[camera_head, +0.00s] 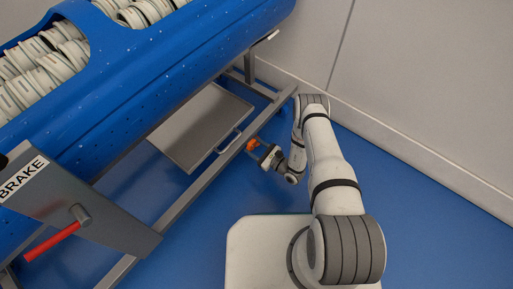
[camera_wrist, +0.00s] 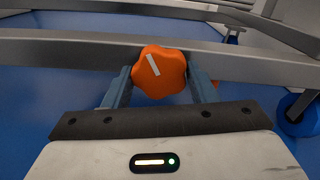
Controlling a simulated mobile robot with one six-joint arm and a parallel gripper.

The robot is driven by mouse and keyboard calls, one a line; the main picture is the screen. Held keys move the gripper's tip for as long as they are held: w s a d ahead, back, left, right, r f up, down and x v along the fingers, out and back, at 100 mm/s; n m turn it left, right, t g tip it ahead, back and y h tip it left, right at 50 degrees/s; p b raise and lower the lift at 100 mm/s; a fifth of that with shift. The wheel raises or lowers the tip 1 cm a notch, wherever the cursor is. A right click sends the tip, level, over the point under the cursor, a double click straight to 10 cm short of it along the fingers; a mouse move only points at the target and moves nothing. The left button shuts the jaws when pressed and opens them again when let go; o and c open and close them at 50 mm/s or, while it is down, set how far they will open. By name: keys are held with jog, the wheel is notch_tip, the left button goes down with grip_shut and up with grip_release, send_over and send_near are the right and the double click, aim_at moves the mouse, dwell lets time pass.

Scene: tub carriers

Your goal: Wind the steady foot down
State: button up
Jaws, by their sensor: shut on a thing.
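An orange lobed knob (camera_wrist: 160,78) with a white line on its face sits between the two fingers of my gripper (camera_wrist: 161,88) in the wrist view. The fingers are shut on it from both sides. The white line tilts from upper left to lower right. In the head view the knob (camera_head: 252,145) shows as a small orange spot by the carrier's lower frame rail, with my gripper (camera_head: 258,149) at it. The steady foot itself cannot be made out clearly; a dark blue round part (camera_wrist: 300,112) stands at the right in the wrist view.
The carrier's blue tub (camera_head: 150,80) holds several pale ring-shaped parts. A grey tray (camera_head: 201,127) with a handle sits below it. A BRAKE plate (camera_head: 90,205) with a red lever (camera_head: 52,242) is at lower left. A pale wall (camera_head: 420,100) stands close behind my arm.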

jog(key=n, duration=0.7)
jog(key=shift+a+n, duration=0.15)
jog(key=shift+n, duration=0.15)
jog(key=n, duration=0.6)
jog(key=shift+s+n+p, duration=0.1)
jog(key=shift+n+p, duration=0.2)
jog(key=shift+p, duration=0.1)
jog(key=o, duration=1)
